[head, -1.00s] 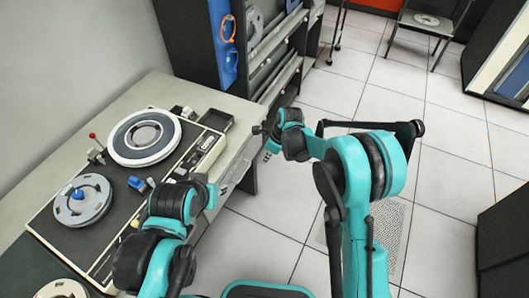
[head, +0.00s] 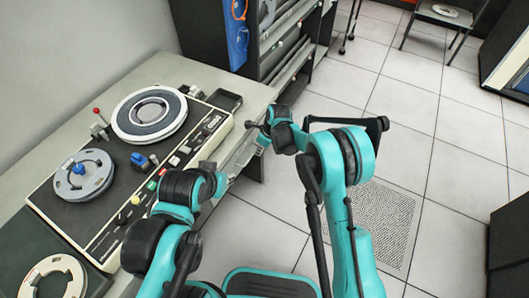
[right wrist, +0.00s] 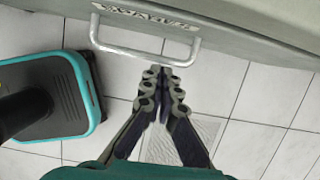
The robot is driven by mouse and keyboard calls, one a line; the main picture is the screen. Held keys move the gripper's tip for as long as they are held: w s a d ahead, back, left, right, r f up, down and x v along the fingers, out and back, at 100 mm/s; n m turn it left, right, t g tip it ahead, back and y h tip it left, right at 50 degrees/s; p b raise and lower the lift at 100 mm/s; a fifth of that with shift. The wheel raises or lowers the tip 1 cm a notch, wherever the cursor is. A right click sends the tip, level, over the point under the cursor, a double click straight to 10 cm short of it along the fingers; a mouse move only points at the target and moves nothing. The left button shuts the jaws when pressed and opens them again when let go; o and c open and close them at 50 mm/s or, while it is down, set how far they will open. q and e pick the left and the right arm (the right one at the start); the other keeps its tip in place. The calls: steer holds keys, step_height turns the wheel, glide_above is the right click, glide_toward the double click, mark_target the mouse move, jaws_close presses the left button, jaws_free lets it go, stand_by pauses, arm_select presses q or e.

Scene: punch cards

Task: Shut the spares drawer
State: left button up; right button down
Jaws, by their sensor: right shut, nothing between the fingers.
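The spares drawer (right wrist: 150,19) shows in the right wrist view as a grey front with an upside-down label and a metal bar handle (right wrist: 146,57). In the head view the drawer front (head: 240,154) is at the desk's front edge, partly behind my arms; how far it stands out is hard to tell. My right gripper (right wrist: 162,72) is shut and empty, with its tips close to the handle; contact cannot be told. It also shows in the head view (head: 259,134) beside the desk edge. My left gripper (head: 217,180) is at the desk's front edge, its fingers unclear.
A tape deck with reels (head: 150,113) stands on the desk (head: 248,92). A dark rack (head: 210,45) stands behind it. Tiled floor (head: 420,130) is open on the right.

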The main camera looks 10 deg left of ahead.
mark_target(247, 148)
steer(key=shift+a, duration=0.1)
steer(key=a, duration=0.1)
steer(key=w+a, duration=0.1)
steer(key=a, duration=0.2)
steer(key=shift+w+a, duration=0.35)
steer(key=shift+a, duration=0.05)
